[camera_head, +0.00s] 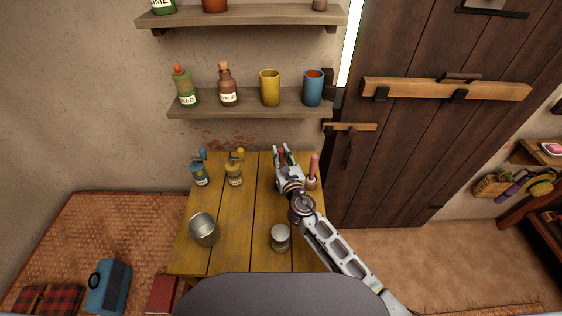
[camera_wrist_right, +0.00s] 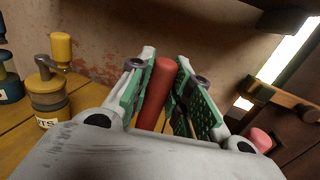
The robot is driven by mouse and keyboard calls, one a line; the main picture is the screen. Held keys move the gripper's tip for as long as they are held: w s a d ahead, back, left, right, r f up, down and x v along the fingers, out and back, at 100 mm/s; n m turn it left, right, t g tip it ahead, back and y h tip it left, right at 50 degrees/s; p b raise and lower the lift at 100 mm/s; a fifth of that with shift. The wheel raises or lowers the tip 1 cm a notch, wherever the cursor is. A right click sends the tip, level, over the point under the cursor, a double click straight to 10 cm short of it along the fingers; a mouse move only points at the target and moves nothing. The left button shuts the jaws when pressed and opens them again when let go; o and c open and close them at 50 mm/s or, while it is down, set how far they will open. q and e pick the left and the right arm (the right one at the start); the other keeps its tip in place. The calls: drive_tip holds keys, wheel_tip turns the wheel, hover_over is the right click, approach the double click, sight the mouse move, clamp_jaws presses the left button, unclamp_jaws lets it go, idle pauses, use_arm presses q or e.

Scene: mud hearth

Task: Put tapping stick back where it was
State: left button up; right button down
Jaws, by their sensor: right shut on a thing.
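My right gripper (camera_head: 284,155) is over the back of the wooden table. It is shut on a red stick (camera_wrist_right: 158,95), which stands roughly upright between its green-padded fingers in the right wrist view. The lower end of this stick is hidden by the gripper body. I take it for the tapping stick. A second reddish, upright piece (camera_head: 314,166) stands in a small pinkish holder (camera_head: 311,184) just right of my gripper; its pink top (camera_wrist_right: 261,139) also shows in the right wrist view. My left gripper is not in view.
A shelf (camera_head: 240,113) with bottles and cups hangs above. A dark door (camera_head: 420,150) is at the right.

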sight(282, 163)
drive_tip(key=shift+f+b, duration=0.8)
drive_tip(key=shift+f, duration=1)
drive_tip(key=c, duration=1.3)
unclamp_jaws()
drive_tip(key=shift+r, duration=0.2)
drive_tip(key=shift+s+d+f, duration=0.15)
drive_tip(key=shift+s+d, duration=0.05)
drive_tip(key=shift+s, duration=0.4)
drive_tip(key=b+v, duration=0.1)
drive_tip(key=v, duration=0.9)
drive_tip(key=shift+s, duration=0.4)
